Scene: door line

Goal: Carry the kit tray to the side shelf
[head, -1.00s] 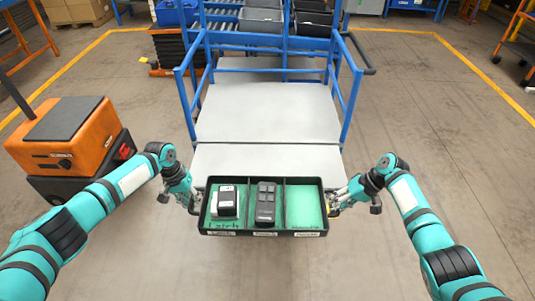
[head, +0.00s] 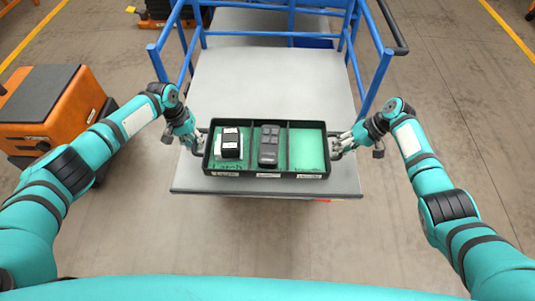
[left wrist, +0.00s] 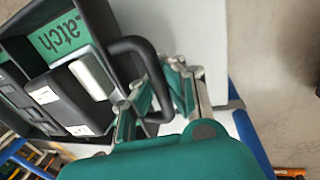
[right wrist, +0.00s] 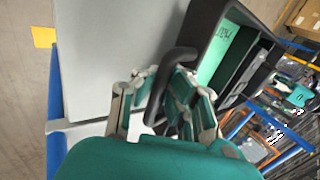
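The black kit tray (head: 292,175) has three green-lined compartments. The left one holds a black-and-white boxy part (head: 230,143), the middle one a dark keypad-like part (head: 268,145), and the right one is empty. My left gripper (head: 195,141) is shut on the tray's left handle, which passes between the fingers in the left wrist view (left wrist: 150,95). My right gripper (head: 340,146) is shut on the right handle, also seen in the right wrist view (right wrist: 165,95). The tray is level over the near part of a grey deck (head: 275,75); contact is unclear.
Blue rails (head: 368,95) stand along both sides of the deck towards the back. An orange and black machine (head: 45,110) is on the floor at the left. The deck beyond the tray is bare. The floor at the right is clear.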

